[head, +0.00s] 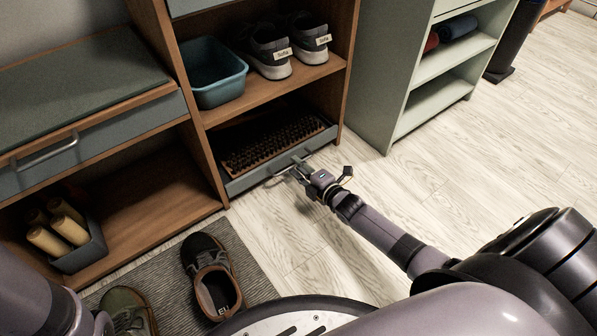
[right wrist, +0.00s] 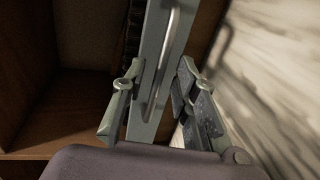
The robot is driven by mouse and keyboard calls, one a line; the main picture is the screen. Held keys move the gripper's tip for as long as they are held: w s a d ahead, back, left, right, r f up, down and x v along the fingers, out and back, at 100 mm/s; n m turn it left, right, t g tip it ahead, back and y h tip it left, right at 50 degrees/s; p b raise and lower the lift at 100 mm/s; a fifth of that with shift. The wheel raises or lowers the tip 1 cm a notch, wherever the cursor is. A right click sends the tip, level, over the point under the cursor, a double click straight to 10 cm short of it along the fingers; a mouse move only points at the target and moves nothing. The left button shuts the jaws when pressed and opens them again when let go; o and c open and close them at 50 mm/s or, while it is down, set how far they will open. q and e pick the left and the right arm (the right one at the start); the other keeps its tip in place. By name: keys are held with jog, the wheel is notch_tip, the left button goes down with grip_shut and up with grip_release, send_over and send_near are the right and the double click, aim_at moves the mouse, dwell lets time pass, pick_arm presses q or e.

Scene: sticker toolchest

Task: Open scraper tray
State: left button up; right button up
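The scraper tray (head: 248,181) is a grey-fronted tray holding a dark bristle mat (head: 272,144), low in the wooden cabinet's bottom compartment. My right gripper (head: 292,168) is at the tray's front, by its handle. In the right wrist view, the metal bar handle (right wrist: 166,65) runs along the grey tray front (right wrist: 150,112). My right gripper's fingers (right wrist: 155,80) are spread apart, with the handle between them and a gap visible on the sides. My left gripper is out of view; only part of my left arm shows at the lower left.
Above the tray, a shelf holds a blue bin (head: 214,78) and labelled sneakers (head: 272,58). A bench drawer (head: 90,145) and a bin of rolls (head: 75,248) are at left. Shoes (head: 212,278) stand on a grey mat (head: 262,285). The floor right of the tray is clear.

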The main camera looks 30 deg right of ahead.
jog(key=shift+w, duration=0.2)
jog(key=shift+c, duration=0.6)
grip_shut()
